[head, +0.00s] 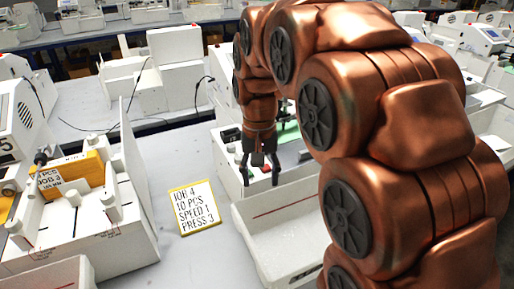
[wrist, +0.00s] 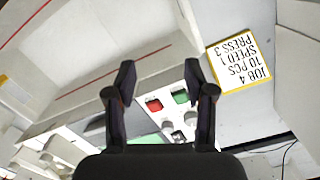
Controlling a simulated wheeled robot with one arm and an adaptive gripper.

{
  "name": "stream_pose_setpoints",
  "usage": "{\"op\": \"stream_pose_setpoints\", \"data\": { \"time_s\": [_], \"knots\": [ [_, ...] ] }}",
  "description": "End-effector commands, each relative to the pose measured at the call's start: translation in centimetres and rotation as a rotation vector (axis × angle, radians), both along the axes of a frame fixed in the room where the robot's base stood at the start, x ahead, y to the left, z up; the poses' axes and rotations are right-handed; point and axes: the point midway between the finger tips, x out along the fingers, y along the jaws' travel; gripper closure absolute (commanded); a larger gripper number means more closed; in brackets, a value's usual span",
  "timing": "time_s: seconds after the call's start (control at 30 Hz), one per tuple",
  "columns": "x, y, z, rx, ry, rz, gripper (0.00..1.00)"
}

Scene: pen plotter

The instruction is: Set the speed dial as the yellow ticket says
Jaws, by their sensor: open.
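The yellow-edged ticket (head: 195,207) lies flat on the grey table and reads JOB 4, 10 PCS, SPEED 1, PRESS 3. It also shows upside down in the wrist view (wrist: 240,62). My gripper (head: 261,177) is open and empty, pointing down over the front of a white machine. In the wrist view, a red button (wrist: 154,104) and a green button (wrist: 180,96) show between my fingers (wrist: 160,82). Small pale knobs (wrist: 190,118) sit beside them, partly hidden by my gripper. I cannot tell which knob is the speed dial, nor read its setting.
A white tray with a red line (head: 285,235) stands at the machine's front. Left of the ticket is another white machine part (head: 110,245) holding a yellow packet (head: 85,172) labelled JOB 3. More white machines stand behind.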

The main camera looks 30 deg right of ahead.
Motion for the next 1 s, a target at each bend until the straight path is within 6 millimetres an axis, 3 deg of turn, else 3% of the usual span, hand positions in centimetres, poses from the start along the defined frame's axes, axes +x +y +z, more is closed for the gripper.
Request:
{"op": "stream_pose_setpoints", "data": {
  "time_s": [0.1, 0.5, 0.7, 1.0],
  "knots": [
    [3.4, -1.2, 0.6, -0.005, -0.012, -0.065, 0.46],
    [13.1, -5.3, 1.6, -0.017, -0.056, -0.263, 0.46],
    [15.9, -6.7, 1.5, -0.019, -0.067, -0.326, 0.46],
    [16.9, -7.2, 1.0, -0.019, -0.073, -0.351, 0.46]
  ]
}}
